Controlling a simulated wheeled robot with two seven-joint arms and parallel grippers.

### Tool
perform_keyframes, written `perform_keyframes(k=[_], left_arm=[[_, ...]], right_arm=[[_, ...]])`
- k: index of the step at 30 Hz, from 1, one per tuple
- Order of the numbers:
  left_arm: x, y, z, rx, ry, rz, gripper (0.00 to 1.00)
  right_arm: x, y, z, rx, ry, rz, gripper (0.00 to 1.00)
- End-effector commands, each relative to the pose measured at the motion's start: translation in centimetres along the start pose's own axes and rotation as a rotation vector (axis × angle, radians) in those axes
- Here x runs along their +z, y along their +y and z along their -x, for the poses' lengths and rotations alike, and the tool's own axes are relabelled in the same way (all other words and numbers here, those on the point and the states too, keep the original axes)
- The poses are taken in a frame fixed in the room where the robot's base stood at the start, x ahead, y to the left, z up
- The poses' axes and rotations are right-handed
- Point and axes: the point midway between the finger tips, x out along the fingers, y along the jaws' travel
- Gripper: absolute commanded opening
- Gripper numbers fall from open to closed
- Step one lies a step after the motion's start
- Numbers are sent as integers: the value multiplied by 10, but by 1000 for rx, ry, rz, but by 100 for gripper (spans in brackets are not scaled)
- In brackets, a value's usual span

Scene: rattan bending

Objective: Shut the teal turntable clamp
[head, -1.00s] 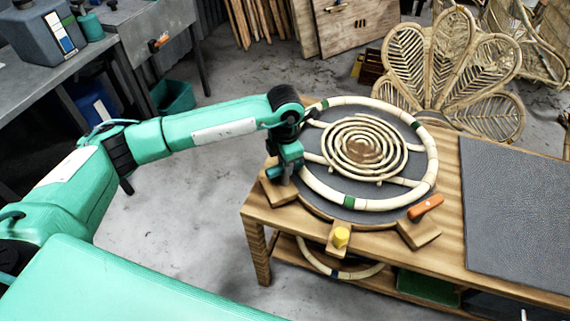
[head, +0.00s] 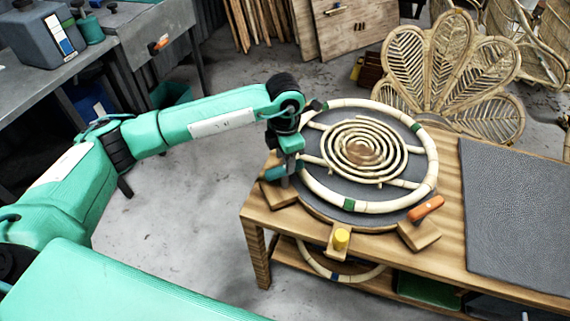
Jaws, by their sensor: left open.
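The round turntable (head: 319,200) sits on the wooden bench and carries a rattan ring with a spiral inside. The teal clamp handle (head: 274,174) is at the turntable's left edge, above a wooden block (head: 276,195). My left gripper (head: 285,180) points down right beside the teal handle, at or just behind it. Its jaws are open, but the fingers are small and partly hidden, so I cannot tell whether they touch the handle. An orange clamp lever (head: 427,208) lies at the right front edge, and a yellow one (head: 341,237) shows at the front. My right gripper is not in view.
A dark mat (head: 520,215) covers the bench's right part. A rattan petal-shaped chair back (head: 455,75) stands behind the bench. The floor between the tables is clear.

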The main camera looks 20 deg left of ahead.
Motion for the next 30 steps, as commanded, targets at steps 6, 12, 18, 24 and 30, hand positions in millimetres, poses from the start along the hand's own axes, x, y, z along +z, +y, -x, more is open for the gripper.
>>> perform_keyframes(k=[6,12,18,24,30], left_arm=[[1,1,51,3,-5,-1,45],[1,0,88,1,-4,-1,45],[1,0,105,-1,-2,0,45],[0,0,107,0,-1,0,45],[0,0,107,-1,-1,0,45]], right_arm=[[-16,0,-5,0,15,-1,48],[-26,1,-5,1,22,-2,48],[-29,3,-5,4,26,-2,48],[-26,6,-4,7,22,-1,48],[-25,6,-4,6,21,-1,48]])
